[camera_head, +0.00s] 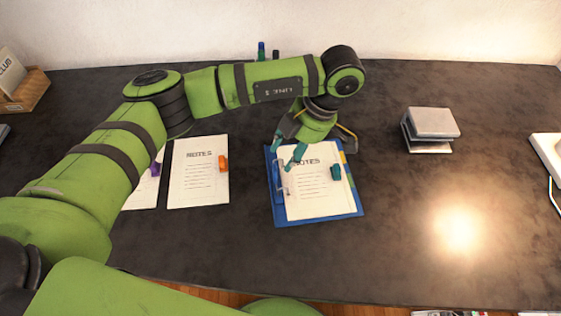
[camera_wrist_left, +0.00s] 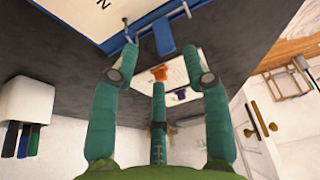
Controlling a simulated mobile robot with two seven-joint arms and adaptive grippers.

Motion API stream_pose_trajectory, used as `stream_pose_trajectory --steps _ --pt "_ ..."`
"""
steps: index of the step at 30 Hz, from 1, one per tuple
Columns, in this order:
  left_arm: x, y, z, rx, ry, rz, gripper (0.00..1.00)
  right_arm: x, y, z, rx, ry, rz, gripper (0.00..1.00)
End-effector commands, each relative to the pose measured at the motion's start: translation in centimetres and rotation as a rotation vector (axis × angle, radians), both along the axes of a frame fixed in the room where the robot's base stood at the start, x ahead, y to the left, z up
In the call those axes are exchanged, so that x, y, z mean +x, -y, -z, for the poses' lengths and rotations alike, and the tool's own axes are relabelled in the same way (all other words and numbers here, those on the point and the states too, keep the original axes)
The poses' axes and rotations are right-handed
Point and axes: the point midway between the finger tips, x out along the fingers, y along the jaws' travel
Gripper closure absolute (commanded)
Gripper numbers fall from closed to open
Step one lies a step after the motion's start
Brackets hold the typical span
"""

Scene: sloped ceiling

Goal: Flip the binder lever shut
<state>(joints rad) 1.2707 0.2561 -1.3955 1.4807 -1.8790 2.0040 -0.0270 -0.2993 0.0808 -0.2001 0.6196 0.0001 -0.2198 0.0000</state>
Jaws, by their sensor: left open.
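The blue binder (camera_head: 318,216) lies open on the dark desk, with a NOTES sheet (camera_head: 312,195) on it. Its lever, a blue tab with a metal bar (camera_head: 277,174), is at the binder's left side. In the left wrist view the lever tab (camera_wrist_left: 164,37) sticks out from the binder beyond the fingertips and looks raised; its exact angle is hard to tell. My left gripper (camera_head: 286,153) is open and empty, with teal fingers above the binder's upper left part, close to the lever. The fingers also frame the left wrist view (camera_wrist_left: 163,80). My right gripper is not in view.
A teal clip (camera_head: 336,172) sits on the binder's sheet. Left of the binder lies another NOTES sheet (camera_head: 197,185) with an orange clip (camera_head: 223,163). A grey stacked block (camera_head: 432,124) stands to the right. The desk in front of the binder is clear.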

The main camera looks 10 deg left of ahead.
Motion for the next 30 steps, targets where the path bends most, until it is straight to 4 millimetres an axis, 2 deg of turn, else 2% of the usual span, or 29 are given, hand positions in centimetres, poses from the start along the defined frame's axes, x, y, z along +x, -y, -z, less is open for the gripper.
stream_pose_trajectory --steps 3,9,26,30 --pt "0.4 0.8 -2.2 0.002 0.005 0.001 0.53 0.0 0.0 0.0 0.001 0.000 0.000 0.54" --pt "0.5 1.4 -4.0 0.002 0.001 -0.001 0.53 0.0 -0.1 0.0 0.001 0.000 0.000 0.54" --pt "0.5 1.5 -4.3 0.002 -0.001 -0.001 0.53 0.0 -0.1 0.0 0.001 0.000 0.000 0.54" --pt "0.5 1.5 -5.9 0.001 0.000 -0.001 0.53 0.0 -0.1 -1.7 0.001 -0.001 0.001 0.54"
